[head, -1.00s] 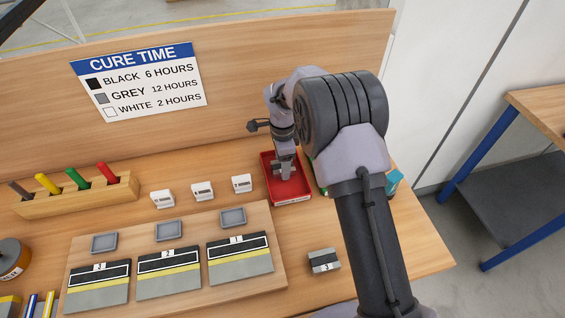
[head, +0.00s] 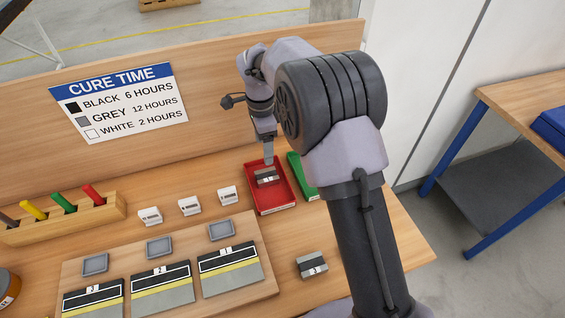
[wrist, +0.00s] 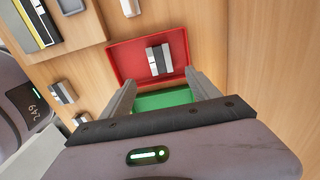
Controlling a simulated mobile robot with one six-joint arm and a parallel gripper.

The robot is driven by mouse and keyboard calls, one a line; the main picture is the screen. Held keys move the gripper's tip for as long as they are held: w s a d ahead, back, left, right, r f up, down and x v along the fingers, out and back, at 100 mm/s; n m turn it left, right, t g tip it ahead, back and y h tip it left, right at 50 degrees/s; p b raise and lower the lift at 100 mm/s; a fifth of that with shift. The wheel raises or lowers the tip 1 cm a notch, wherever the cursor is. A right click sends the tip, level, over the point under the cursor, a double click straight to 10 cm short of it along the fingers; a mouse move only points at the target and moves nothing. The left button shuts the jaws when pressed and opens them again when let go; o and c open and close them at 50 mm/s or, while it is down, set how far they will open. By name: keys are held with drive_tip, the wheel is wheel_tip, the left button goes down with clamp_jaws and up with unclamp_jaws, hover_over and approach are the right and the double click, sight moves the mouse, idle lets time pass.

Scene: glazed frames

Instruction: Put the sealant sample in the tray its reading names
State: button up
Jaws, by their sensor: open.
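A small grey and black sealant sample (head: 267,176) with a white label lies in the red tray (head: 285,209). It also shows in the wrist view (wrist: 158,59), lying flat inside the red tray. A second sample (head: 311,265), labelled 3, lies on the bench in front of the trays. The green tray (head: 301,176) stands right of the red one, partly hidden by my arm. My gripper (head: 268,160) is above the red tray, apart from the sample. In the wrist view my gripper's fingers (wrist: 160,80) are spread and empty.
The cure time sign (head: 118,103) reads black 6 hours, grey 12 hours, white 2 hours. White timers (head: 189,206) stand left of the red tray. A wooden board (head: 272,282) holds numbered striped panels. A pen rack (head: 105,216) stands at the left.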

drive_tip(key=s+d+r+n+t+y, duration=0.1)
drive_tip(key=s+d+r+n, duration=0.2)
drive_tip(key=s+d+r, duration=0.35)
drive_tip(key=s+d+r+n+t+y, duration=0.1)
drive_tip(key=s+d+r+n+t, duration=0.15)
drive_tip(key=s+r, duration=0.75)
drive_tip(key=s+d+n+t, duration=0.1)
drive_tip(key=s+n, duration=0.1)
drive_tip(key=s, duration=0.5)
drive_tip(key=s+d+n+t, duration=0.1)
drive_tip(key=s+d+n, duration=0.1)
drive_tip(key=s, duration=0.5)
drive_tip(key=shift+s+d+r+n, duration=0.25)
drive_tip(key=shift+s+r+n, duration=0.05)
drive_tip(key=shift+r+n, duration=0.15)
